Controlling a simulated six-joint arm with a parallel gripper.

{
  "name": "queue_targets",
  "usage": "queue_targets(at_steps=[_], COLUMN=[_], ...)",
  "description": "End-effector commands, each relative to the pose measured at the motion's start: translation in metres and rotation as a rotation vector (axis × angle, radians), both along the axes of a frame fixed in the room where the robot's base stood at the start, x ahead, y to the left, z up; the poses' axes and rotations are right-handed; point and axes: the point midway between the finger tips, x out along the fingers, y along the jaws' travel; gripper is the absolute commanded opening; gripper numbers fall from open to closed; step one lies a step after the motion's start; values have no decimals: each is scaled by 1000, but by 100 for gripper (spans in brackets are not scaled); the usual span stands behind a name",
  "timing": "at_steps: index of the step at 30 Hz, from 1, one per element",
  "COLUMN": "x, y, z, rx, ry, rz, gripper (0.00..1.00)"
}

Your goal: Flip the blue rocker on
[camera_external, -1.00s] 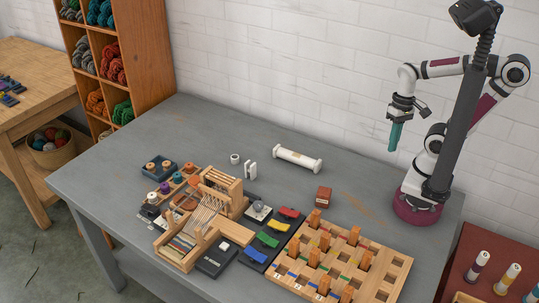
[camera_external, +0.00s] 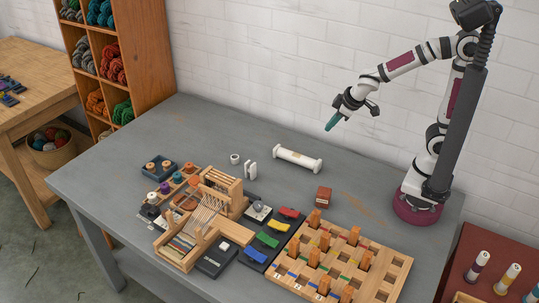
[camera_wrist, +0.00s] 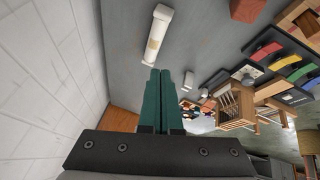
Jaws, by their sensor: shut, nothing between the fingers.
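The blue rocker (camera_external: 256,254) is the nearest one in a row of coloured rockers on a dark panel (camera_external: 243,261), in the middle front of the table. Red, yellow and green rockers lie behind it. Whether it is tilted on or off is too small to tell. My gripper (camera_external: 333,123) has teal fingers and hangs in the air above the back of the table, well apart from the panel. In the wrist view my gripper (camera_wrist: 160,73) is shut, with the fingers together and nothing between them. The panel's coloured rockers show at the right there.
A white roller (camera_external: 297,158) lies below my gripper. A small red-brown block (camera_external: 323,195) stands behind a wooden peg board (camera_external: 393,271). A wooden loom (camera_external: 231,188) stands left of the panel. The back right of the table is mostly clear.

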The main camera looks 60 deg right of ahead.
Motion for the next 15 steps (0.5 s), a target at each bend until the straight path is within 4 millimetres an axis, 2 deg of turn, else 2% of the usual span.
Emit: queue_targets(at_steps=[1, 2, 3, 5, 6, 9, 10, 12, 15], x=[27, 42, 57, 69, 70, 53, 46, 26, 4], y=[31, 53, 86, 137, 171, 245, 262, 294, 320], z=[-4, -6, -9, -17, -24, -42, -47, -58, -69], rx=[-23, -29, -31, -16, 2, 62, 82, 125, 172], ry=[-59, -103, -152, -213, -244, -287, -294, -299, -297], rz=[152, 255, 392, 594, 725, 1013, 1085, 1227, 1360], gripper=[0, 0, 0, 0, 0, 0, 0, 0, 0])
